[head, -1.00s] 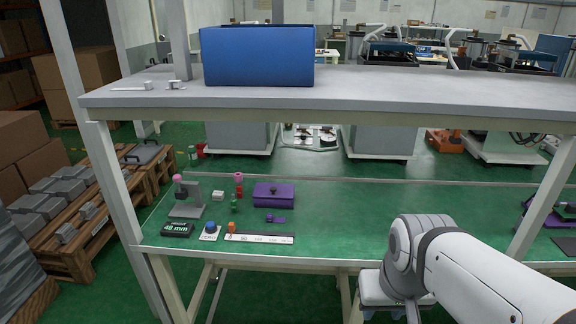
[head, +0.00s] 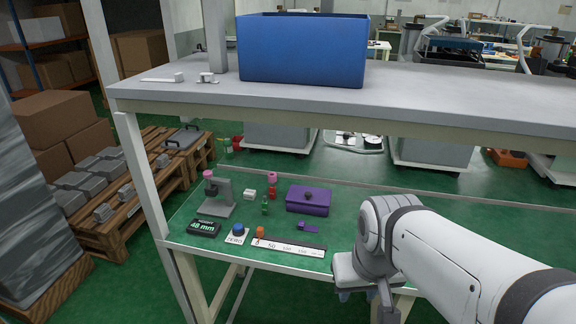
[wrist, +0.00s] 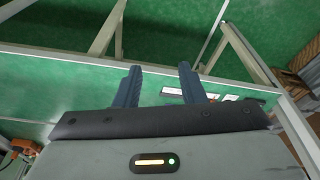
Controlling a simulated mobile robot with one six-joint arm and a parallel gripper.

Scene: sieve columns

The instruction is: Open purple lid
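The purple box (head: 300,207) stands on the green lower tabletop in the head view. Its purple lid (head: 318,194) lies flat on top, closed, with a dark knob (head: 308,195) in the middle. My gripper (wrist: 158,72) shows in the wrist view with its two dark fingers apart and nothing between them. In the head view my arm is at the lower right, and the gripper hangs at the table's front edge, to the right of and nearer than the box. The fingertips are mostly hidden there.
A small purple piece (head: 308,227) lies in front of the box. A ruler (head: 288,247), a display reading 48 mm (head: 204,228), a blue button (head: 238,229) and a grey stand (head: 218,199) are to the left. An upper shelf (head: 440,105) with a blue bin (head: 303,50) overhangs the table.

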